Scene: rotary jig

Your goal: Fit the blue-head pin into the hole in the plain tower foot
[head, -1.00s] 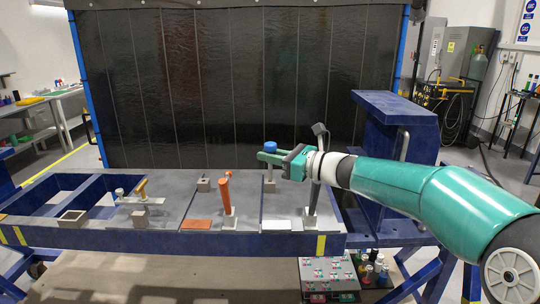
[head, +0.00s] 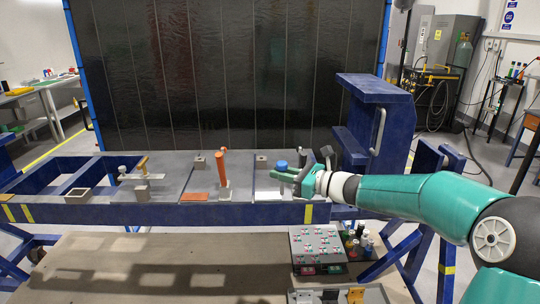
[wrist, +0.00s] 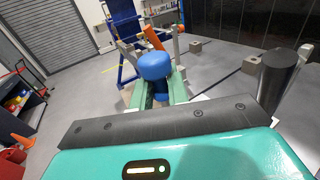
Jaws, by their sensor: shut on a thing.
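The blue-head pin (head: 281,164) is held upright in my gripper (head: 284,176), which is shut on it above the right panel of the bench. In the wrist view its round blue head (wrist: 155,66) sits above the green fingers (wrist: 160,95), and its lower end is hidden. A dark tower (head: 327,153) shows behind the gripper; my gripper hides its lower part and foot. An orange tower (head: 222,168) stands left of the gripper on a pale foot (head: 224,191). I cannot make out a hole in either foot.
Small grey blocks stand at the back of the bench, one left (head: 199,162) and one nearer the gripper (head: 260,161). A clamp-like fixture (head: 141,178) and an open square box (head: 78,195) are at left. A blue upright frame (head: 374,125) rises at right.

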